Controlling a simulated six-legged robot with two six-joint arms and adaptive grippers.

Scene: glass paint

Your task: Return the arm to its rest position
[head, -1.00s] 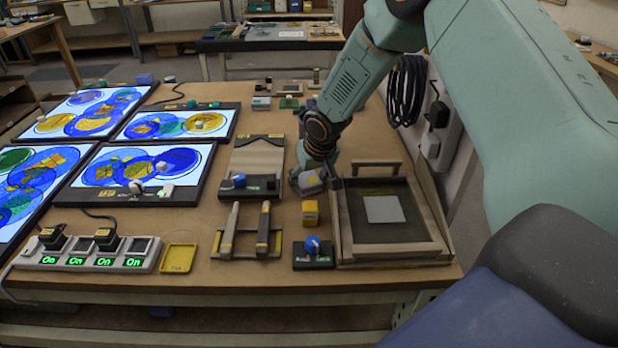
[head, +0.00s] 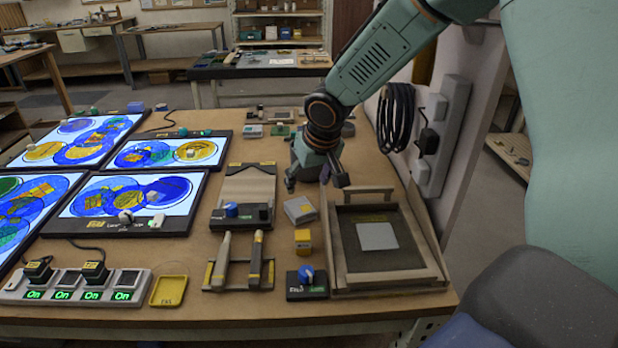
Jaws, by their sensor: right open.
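My right gripper (head: 318,182) hangs above the workbench (head: 240,132), pointing down, just behind a small grey block (head: 299,209). Its fingers are apart and I see nothing held between them. The grey block lies on the bench, between the grey sloped stand and the wooden-framed tray (head: 388,285). My right arm comes in from the upper right. My left gripper is not in the view.
Several lit panels (head: 125,206) with coloured circles fill the left. A power strip (head: 75,289), a yellow tray (head: 169,290), a rack with two tools (head: 238,287), a blue-knobbed box (head: 307,290) and a yellow block (head: 303,241) stand in front. Cables (head: 396,117) hang at the right.

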